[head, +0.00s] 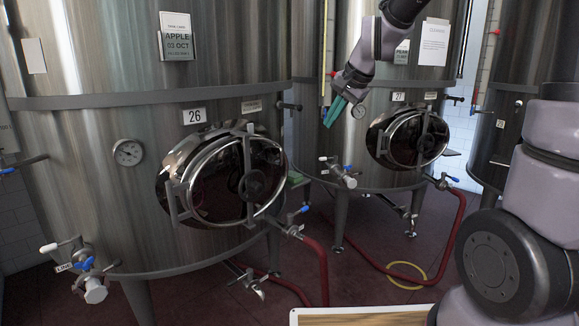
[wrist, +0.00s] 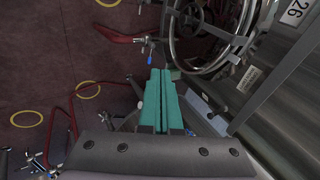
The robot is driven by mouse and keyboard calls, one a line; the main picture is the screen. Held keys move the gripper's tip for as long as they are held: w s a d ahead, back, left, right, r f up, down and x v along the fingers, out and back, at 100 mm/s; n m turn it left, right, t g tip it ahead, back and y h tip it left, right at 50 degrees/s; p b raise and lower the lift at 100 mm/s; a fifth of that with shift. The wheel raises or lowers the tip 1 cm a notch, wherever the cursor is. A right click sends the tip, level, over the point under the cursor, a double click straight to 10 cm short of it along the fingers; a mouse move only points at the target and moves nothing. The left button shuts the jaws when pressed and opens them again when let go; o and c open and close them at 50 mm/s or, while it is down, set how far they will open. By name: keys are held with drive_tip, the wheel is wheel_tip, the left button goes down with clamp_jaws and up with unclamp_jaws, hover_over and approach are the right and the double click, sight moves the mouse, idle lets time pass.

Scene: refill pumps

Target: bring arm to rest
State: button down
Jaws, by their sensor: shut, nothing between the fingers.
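My gripper (head: 335,110) hangs at the end of my raised arm, in front of the tanks, in the upper middle of the head view. Its teal fingers point down and a little left. In the wrist view the two teal fingers (wrist: 160,100) lie side by side, pressed together with nothing between them. The fingers touch nothing that I can see. My arm's larger links fill the right side of the head view.
Tank 26 (head: 80,200) stands at left, with a round hatch (head: 222,175); tank 27 (head: 340,170) is behind at centre. Valves stick out, including a white-capped one (head: 95,290). Red hoses (head: 455,230) and a yellow ring (head: 405,277) lie on the floor. A pale board edge (head: 360,314) is at bottom.

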drive_tip(key=s+d+r+n+h, duration=0.1)
drive_tip(key=s+d+r+n, duration=0.1)
drive_tip(key=s+d, duration=0.5)
drive_tip(key=s+d+r+n+t+h, duration=0.1)
drive_tip(key=s+d+r, duration=0.3)
drive_tip(key=s, duration=1)
drive_tip(key=d, duration=0.2)
drive_tip(key=shift+d+n, duration=0.4)
drive_tip(key=shift+a, duration=0.1)
